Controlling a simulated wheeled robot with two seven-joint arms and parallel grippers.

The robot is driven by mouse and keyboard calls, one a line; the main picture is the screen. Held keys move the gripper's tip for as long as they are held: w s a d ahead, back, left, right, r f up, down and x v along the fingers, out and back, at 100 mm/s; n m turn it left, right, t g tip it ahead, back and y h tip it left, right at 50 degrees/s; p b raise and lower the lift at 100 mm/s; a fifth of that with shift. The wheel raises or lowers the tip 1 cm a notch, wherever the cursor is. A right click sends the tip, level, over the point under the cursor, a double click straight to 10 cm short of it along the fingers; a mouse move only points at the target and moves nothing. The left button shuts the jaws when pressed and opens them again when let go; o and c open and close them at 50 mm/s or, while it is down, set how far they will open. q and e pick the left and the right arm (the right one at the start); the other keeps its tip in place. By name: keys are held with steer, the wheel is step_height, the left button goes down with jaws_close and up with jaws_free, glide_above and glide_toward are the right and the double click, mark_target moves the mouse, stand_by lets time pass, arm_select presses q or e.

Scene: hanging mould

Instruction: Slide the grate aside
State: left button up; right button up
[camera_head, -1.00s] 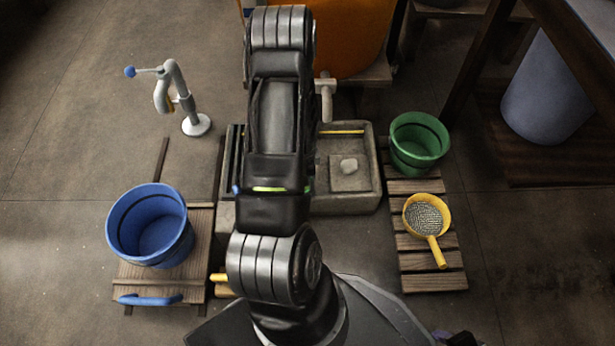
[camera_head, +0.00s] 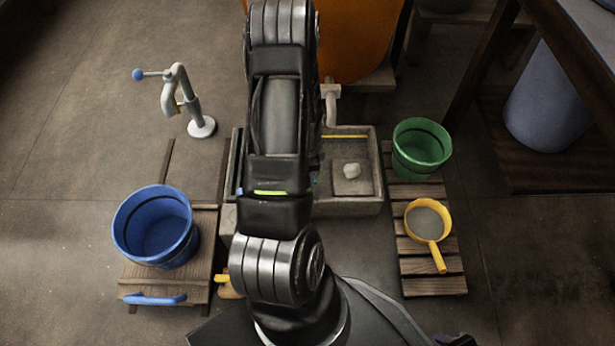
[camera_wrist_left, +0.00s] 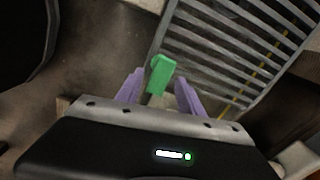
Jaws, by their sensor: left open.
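The grate (camera_wrist_left: 235,45) shows in the left wrist view as a grey frame of parallel bars. A green tab (camera_wrist_left: 160,74) sits by its near left corner. My left gripper (camera_wrist_left: 159,92) is open, with one purple finger on each side of the green tab. I cannot tell whether either finger touches it. In the head view my own arm crosses the stone basin (camera_head: 345,206) and hides its left part, my gripper and most or all of the grate. My right gripper is not in view.
A green bucket (camera_head: 421,150) and a yellow sieve (camera_head: 426,222) stand on a slatted pallet to the right. A blue bucket (camera_head: 155,228) stands on boards to the left, near a grey tap (camera_head: 180,95).

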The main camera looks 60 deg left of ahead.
arm_select(q)
step_height(320, 180, up, 3)
steer(key=shift+r+p, duration=0.15)
steer(key=shift+p, duration=0.25)
stand_by(0.3)
